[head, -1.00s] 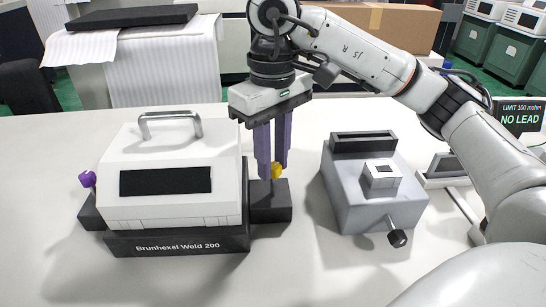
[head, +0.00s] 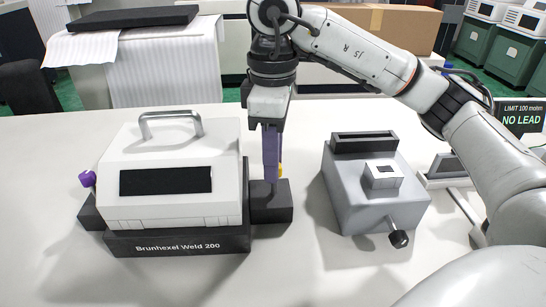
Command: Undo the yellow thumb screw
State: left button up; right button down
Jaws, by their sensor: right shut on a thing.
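The yellow thumb screw (head: 281,170) is on the black side block (head: 272,210) at the right of the white machine labelled Brunhexel Weld 200 (head: 150,205). Only a sliver of yellow shows behind the purple fingers. My right gripper (head: 272,178) points straight down over the block and is shut on the yellow thumb screw. Its fingers are seen edge-on, one hiding the other. A purple knob (head: 87,179) stands tilted at the machine's left side. My left gripper is not in view.
A grey box with a side crank (head: 355,195) stands to the right on the white table (head: 300,270). A sign reading NO LEAD (head: 520,117) is at the far right. A cardboard box (head: 400,25) is behind. The front of the table is clear.

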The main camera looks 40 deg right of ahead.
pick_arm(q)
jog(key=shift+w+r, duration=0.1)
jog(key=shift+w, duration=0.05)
pick_arm(e)
jog(key=shift+r, duration=0.1)
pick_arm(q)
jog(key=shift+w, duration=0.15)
pick_arm(e)
jog(key=c, duration=1.5)
grip_release()
pick_arm(q)
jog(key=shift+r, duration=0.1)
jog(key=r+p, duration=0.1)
jog(key=p, duration=0.1)
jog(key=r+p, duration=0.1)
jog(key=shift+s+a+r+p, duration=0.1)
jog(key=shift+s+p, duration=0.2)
jog(key=shift+p, duration=0.1)
pick_arm(e)
notch_tip(320, 180, up, 10)
jog(key=shift+r, duration=0.15)
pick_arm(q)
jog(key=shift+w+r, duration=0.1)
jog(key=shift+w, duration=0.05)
